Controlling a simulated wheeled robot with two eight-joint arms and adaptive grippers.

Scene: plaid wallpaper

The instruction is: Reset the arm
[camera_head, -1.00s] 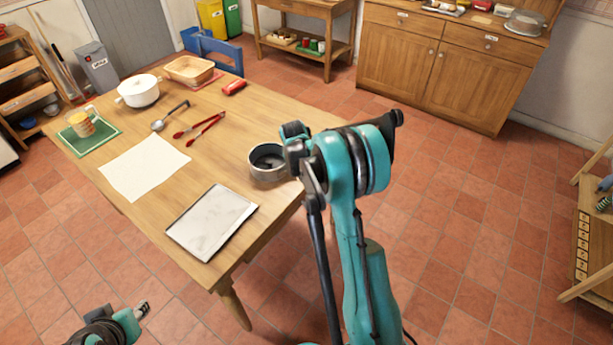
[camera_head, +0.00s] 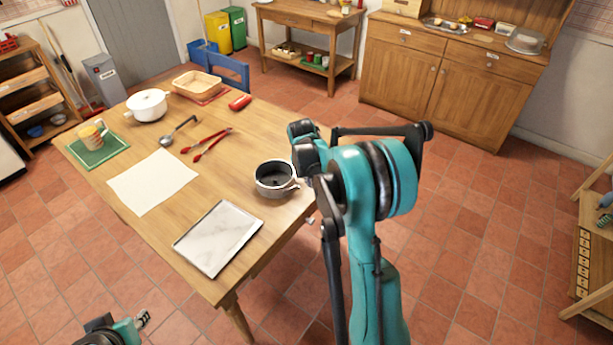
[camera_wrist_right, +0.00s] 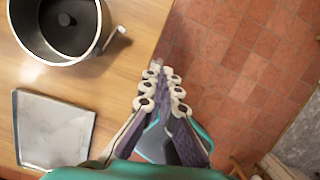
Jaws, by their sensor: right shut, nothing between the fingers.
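My right arm's teal links fill the middle of the head view and hide most of its gripper. A small part of the right gripper (camera_head: 311,220) shows below the links at the table's right edge. In the right wrist view the right gripper (camera_wrist_right: 158,70) has its fingers together with nothing between them. It is beside the table edge, apart from the grey pot (camera_wrist_right: 68,58). My left gripper (camera_head: 143,319) shows only in part at the bottom left of the head view, too small to tell its jaws.

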